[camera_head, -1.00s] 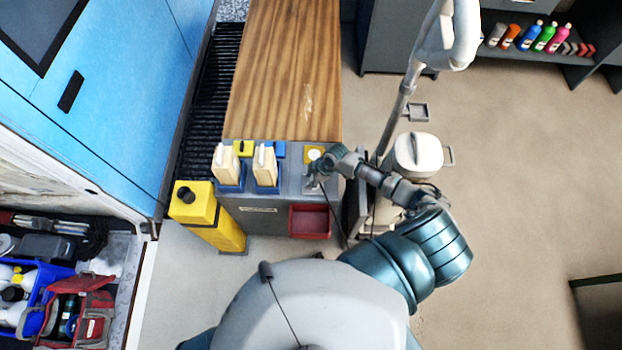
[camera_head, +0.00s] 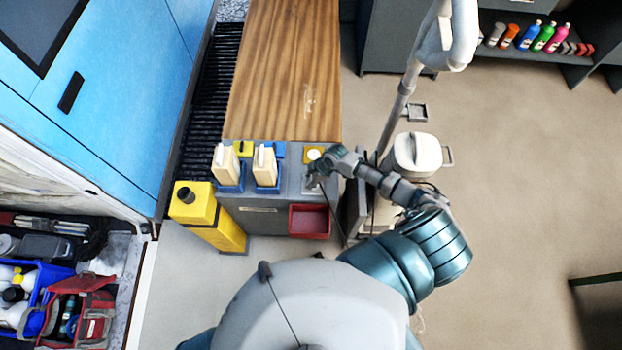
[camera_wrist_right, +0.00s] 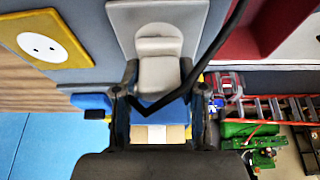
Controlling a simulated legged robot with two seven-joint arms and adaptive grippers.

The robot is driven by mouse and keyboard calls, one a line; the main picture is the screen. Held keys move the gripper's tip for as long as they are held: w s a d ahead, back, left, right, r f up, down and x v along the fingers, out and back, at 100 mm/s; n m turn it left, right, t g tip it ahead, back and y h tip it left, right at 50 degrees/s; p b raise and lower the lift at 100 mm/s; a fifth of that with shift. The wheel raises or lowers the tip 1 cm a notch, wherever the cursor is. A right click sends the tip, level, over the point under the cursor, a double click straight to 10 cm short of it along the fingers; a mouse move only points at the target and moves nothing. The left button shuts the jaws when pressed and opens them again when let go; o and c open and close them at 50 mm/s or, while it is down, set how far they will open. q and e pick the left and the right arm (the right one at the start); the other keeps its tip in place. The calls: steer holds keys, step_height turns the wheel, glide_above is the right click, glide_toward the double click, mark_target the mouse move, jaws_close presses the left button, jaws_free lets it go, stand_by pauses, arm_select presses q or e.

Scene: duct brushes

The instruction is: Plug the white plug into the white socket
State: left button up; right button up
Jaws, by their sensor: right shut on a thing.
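My right gripper (camera_head: 312,182) is at the right end of the grey bench top. In the right wrist view, its two fingers (camera_wrist_right: 160,76) are shut on the sides of a pale grey-white plug (camera_wrist_right: 160,72). The plug is at a light grey plate (camera_wrist_right: 200,12); I cannot tell whether it touches it. A black cable (camera_wrist_right: 233,22) runs past the plate to the gripper. The white socket (camera_head: 314,155), a round face on a yellow plate, sits just behind the gripper. My left gripper is not in view.
A red bin (camera_head: 309,222) is on the bench front. Two cream brushes (camera_head: 226,163) in blue holders stand left of the gripper, beside a yellow canister (camera_head: 208,215). A wooden top (camera_head: 275,70) lies behind.

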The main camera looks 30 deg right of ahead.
steer(key=shift+f+b, duration=0.35)
steer(key=shift+f, duration=0.2)
